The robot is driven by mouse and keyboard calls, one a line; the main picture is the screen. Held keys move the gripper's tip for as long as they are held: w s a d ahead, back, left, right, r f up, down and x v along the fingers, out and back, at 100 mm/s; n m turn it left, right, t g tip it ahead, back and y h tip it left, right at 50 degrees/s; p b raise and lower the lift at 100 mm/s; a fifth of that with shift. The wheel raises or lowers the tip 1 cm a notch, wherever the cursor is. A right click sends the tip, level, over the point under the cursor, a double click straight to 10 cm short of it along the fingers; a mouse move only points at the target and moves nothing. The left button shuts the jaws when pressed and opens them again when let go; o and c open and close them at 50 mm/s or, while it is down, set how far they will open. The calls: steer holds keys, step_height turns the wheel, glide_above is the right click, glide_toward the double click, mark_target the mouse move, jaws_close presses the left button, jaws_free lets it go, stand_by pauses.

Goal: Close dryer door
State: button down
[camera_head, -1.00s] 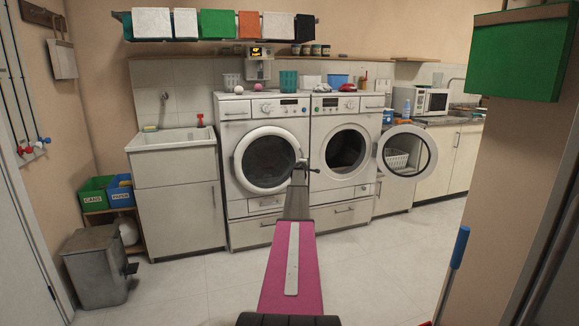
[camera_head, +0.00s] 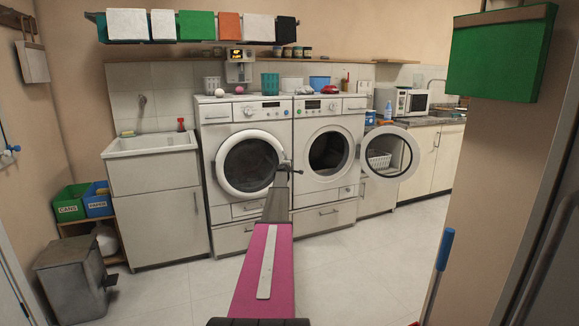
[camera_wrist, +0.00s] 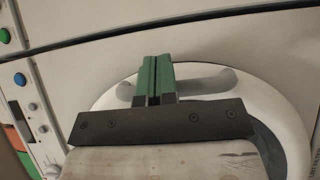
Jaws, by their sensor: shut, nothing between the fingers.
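The dryer (camera_head: 313,177) is the right-hand of two white front-loading machines. Its round door (camera_head: 365,158) stands wide open, swung out to the right, with a white ring around a clear pane. The drum opening is uncovered and dark. My gripper (camera_head: 285,167) is in front of the machines, near the gap between them, left of the open door and apart from it. In the wrist view, my gripper's green fingers (camera_wrist: 153,75) are shut and empty, over a round white machine door (camera_wrist: 272,85) partly hidden by the gripper. I cannot tell whether they touch it.
The washer (camera_head: 215,208), its round door closed, stands left of the dryer. A wall edge with a blue-handled pole (camera_head: 445,248) is at the right. The floor (camera_head: 345,275) before the dryer is clear.

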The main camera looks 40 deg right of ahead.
steer(key=v, duration=1.1)
steer(key=s+a+f+m+g+y, duration=0.2)
steer(key=s+a+f, duration=0.15)
steer(key=a, duration=1.25)
steer(key=s+a+f+m+g+y, duration=0.1)
steer(key=s+a+f+m, duration=0.3)
steer(key=a, duration=1.3)
steer(key=s+a+f+m+g+y, duration=0.1)
steer(key=s+a+f+g+y, duration=0.35)
steer(key=a, duration=1.15)
steer(key=s+a+f+y, duration=0.1)
steer(key=s+a+y, duration=0.1)
steer(key=s+a, duration=0.8)
steer(key=s+a+f+g+y, duration=0.1)
steer(key=s+a+y, duration=0.2)
steer(key=s+a, duration=0.7)
steer(key=s+a+f+g+y, duration=0.1)
steer(key=s+a, duration=0.9)
steer(key=a, duration=1.1)
steer(key=shift+s+n+y, duration=0.2)
steer(key=shift+n+y, duration=0.1)
steer(key=shift+y, duration=0.55)
steer(key=shift+a, duration=0.1)
